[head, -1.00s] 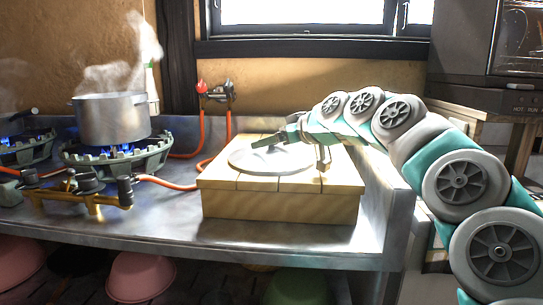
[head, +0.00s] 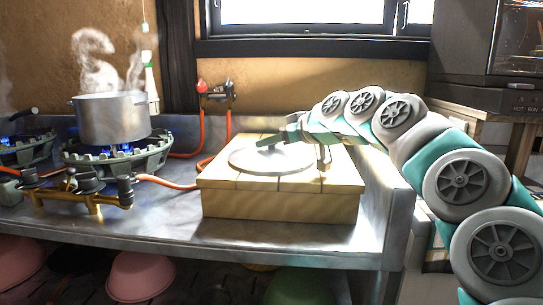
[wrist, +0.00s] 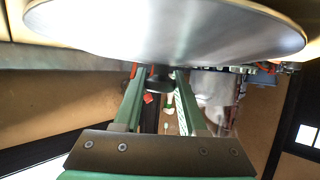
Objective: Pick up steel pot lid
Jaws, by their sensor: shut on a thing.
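The steel pot lid (head: 290,163) is a flat, round, shiny disc over the top of a pale wooden block. I cannot tell whether it touches the wood. In the wrist view the lid (wrist: 165,28) fills the top of the picture, with its dark knob (wrist: 159,82) between my fingers. My gripper (wrist: 157,76) is shut on that knob. In the head view my gripper (head: 268,143) is over the middle of the lid, and the knob is hidden there.
The wooden block (head: 280,207) stands on a steel counter (head: 170,222). To the left, a steaming pot (head: 112,118) sits on a lit gas burner (head: 118,152). An orange hose (head: 228,128) runs behind the block. A window (head: 300,14) is behind.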

